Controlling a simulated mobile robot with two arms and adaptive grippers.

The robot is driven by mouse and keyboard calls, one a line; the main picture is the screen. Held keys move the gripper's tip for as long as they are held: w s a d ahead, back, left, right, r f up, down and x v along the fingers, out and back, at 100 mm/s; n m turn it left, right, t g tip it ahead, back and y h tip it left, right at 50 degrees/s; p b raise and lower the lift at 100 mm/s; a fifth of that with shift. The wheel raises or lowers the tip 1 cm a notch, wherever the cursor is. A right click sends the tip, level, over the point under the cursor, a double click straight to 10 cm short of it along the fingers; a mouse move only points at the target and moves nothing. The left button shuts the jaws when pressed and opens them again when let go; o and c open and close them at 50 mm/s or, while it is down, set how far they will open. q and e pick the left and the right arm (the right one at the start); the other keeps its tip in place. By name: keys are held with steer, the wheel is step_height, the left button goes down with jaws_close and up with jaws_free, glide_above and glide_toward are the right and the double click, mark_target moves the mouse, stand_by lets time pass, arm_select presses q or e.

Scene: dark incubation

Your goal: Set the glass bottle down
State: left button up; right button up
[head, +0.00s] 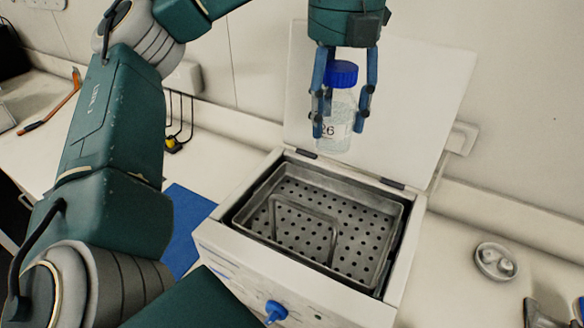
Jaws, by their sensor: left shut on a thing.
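A clear glass bottle (337,131) with a blue cap (341,74) and a label reading "26" hangs upright in my left gripper (343,108). The gripper points down, with its blue fingers shut on the bottle from both sides. The bottle is held above the back part of an open white bath (353,305), in front of its raised lid (424,75). Inside the bath is a perforated metal tray (355,224) with a wire handle (303,226). No bottle stands on the tray. My right gripper is not in view.
A blue mat (187,215) lies on the bench left of the bath. A small round dish (495,262) sits on the bench to the right. A blue knob (275,311) is on the bath's front. An orange tool (55,106) lies at the far left.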

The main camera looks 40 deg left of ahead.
mark_target(336, 147)
arm_select(q)
steer(key=shift+s+a+r, duration=0.1)
steer(key=shift+s+a, duration=0.05)
steer(key=shift+a, duration=0.05)
steer(key=f+b, duration=0.1)
steer(key=f, duration=0.2)
steer(key=d+f, duration=0.1)
steer(key=f, duration=0.2)
steer(key=shift+d+f+b, duration=0.2)
steer(key=shift+f+b, duration=0.1)
steer(key=shift+b, duration=0.1)
steer(key=f, duration=1.2)
steer(key=shift+a+f, duration=0.1)
steer(key=shift+a, duration=0.25)
steer(key=shift+f, duration=0.35)
steer(key=shift+d+f, duration=0.1)
steer(key=shift+f, duration=0.05)
steer(key=o, duration=1.1)
steer(key=shift+f, duration=0.1)
steer(key=o, duration=0.4)
steer(key=shift+o, duration=0.2)
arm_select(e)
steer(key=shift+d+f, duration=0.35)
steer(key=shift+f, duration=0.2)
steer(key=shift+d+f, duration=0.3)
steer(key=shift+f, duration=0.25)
